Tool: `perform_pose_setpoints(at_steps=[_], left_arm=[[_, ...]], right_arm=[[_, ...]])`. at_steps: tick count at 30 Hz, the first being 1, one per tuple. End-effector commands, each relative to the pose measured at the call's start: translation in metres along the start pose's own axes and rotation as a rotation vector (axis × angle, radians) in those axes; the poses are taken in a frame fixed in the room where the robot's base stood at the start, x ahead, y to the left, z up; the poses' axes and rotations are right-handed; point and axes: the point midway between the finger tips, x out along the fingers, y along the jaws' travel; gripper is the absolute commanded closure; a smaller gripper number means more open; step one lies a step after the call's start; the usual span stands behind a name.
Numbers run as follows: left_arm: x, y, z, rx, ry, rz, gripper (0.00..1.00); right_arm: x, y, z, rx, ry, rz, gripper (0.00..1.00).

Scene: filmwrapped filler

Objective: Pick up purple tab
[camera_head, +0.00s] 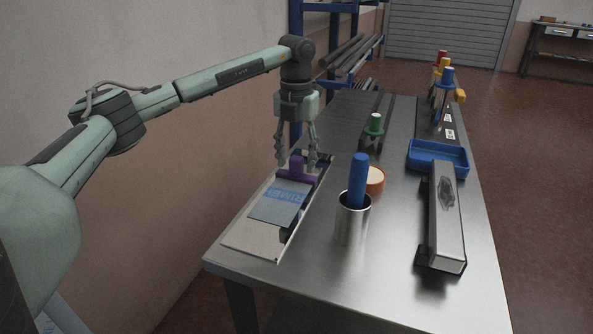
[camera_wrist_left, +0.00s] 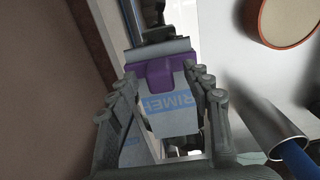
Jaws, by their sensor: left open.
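The purple tab (camera_head: 297,170) stands up at the far end of a grey sheet (camera_head: 279,203) with a blue printed band, on the left side of the metal table. In the left wrist view the purple tab (camera_wrist_left: 160,74) lies ahead, roughly between the two fingers. My left gripper (camera_head: 297,160) is open and points down just above and around the tab; I cannot tell whether a finger touches it. The fingers also show in the left wrist view (camera_wrist_left: 165,100), apart with nothing gripped. My right gripper is not in view.
A metal cup (camera_head: 352,222) with a blue handle (camera_head: 358,180) and an orange-rimmed round container (camera_head: 375,181) stand right of the sheet. A blue tray (camera_head: 438,172) and a long metal block (camera_head: 445,215) lie further right. A wall (camera_head: 190,150) runs close along the left.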

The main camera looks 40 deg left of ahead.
Motion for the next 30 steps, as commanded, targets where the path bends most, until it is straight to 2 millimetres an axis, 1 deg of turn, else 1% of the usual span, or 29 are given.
perform_pose_setpoints(at_steps=[3,8,11,18,20,21,27,30], left_arm=[[0.0052,0.0000,-0.0001,0.001,0.000,0.000,0.50],[0.0051,-0.0002,0.0000,0.001,-0.001,-0.001,0.50],[0.0049,-0.0002,0.0000,0.001,-0.001,-0.001,0.60],[0.0047,-0.0003,0.0001,0.001,-0.001,-0.001,0.90],[0.0046,-0.0004,0.0001,0.002,-0.001,-0.001,0.97],[0.0045,-0.0004,0.0001,0.002,-0.001,-0.001,0.99],[0.0037,-0.0005,0.0002,0.002,-0.002,-0.001,0.99],[-0.0022,-0.0008,0.0007,0.002,-0.004,-0.002,0.99]], right_arm=[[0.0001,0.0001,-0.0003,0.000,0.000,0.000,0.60],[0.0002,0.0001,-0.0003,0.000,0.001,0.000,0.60],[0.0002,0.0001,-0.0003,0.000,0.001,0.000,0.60],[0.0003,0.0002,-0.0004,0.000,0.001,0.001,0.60],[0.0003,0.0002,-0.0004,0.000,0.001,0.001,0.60],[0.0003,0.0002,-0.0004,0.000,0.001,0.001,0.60],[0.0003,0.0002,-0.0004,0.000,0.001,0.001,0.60],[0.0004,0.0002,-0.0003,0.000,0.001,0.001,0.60]])
